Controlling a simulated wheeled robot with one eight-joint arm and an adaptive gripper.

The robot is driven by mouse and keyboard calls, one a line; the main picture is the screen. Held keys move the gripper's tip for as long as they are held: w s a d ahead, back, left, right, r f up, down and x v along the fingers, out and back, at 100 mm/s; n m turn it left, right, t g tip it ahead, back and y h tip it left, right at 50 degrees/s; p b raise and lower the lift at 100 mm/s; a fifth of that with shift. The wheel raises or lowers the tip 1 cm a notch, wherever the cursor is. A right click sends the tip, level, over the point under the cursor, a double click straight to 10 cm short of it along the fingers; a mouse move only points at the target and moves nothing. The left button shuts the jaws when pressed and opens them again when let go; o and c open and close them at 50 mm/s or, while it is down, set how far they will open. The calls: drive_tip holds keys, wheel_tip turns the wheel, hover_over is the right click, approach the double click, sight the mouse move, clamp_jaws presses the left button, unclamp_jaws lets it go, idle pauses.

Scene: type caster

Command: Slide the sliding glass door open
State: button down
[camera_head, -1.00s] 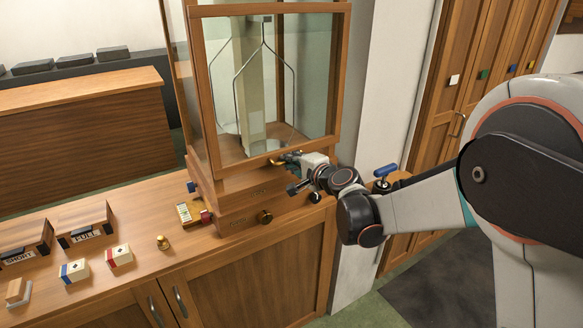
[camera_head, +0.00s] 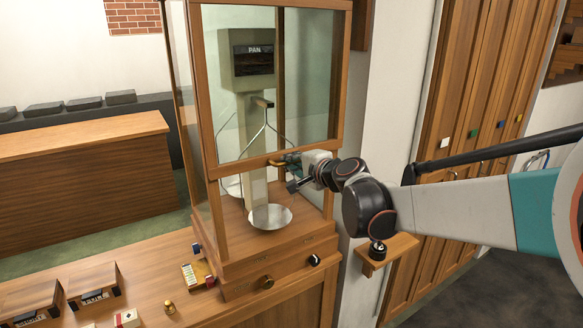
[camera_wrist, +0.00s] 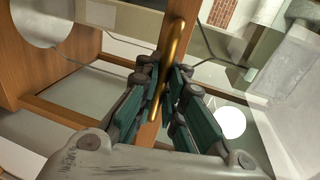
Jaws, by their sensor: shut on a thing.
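The sliding glass door (camera_head: 240,166) is a wood-framed glass sash on the front of a wooden balance case. Its bottom rail stands well above the case base, with an open gap beneath. A brass handle (camera_head: 276,163) is on that rail; it also shows in the wrist view (camera_wrist: 170,62). My gripper (camera_head: 290,162) is shut on the handle, coming from the right. In the wrist view the fingers of my gripper (camera_wrist: 160,82) lie on both sides of the brass bar. A metal pan (camera_head: 270,217) hangs in the case, visible through the gap.
A small wooden shelf with a dark knob (camera_head: 377,252) is on the wall below my arm. A rack of small pieces (camera_head: 197,274) and a brass weight (camera_head: 169,308) stand on the counter left of the case. A brass drawer knob (camera_head: 267,282) sticks out in front.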

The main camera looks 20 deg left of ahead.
drive_tip(key=shift+r, duration=0.1)
drive_tip(key=c, duration=2)
unclamp_jaws()
drive_tip(key=o, duration=0.3)
drive_tip(key=shift+s+d+r, duration=0.15)
drive_tip(key=shift+d, duration=0.1)
drive_tip(key=shift+a, duration=0.1)
drive_tip(key=v, duration=0.7)
drive_tip(key=shift+s, duration=0.1)
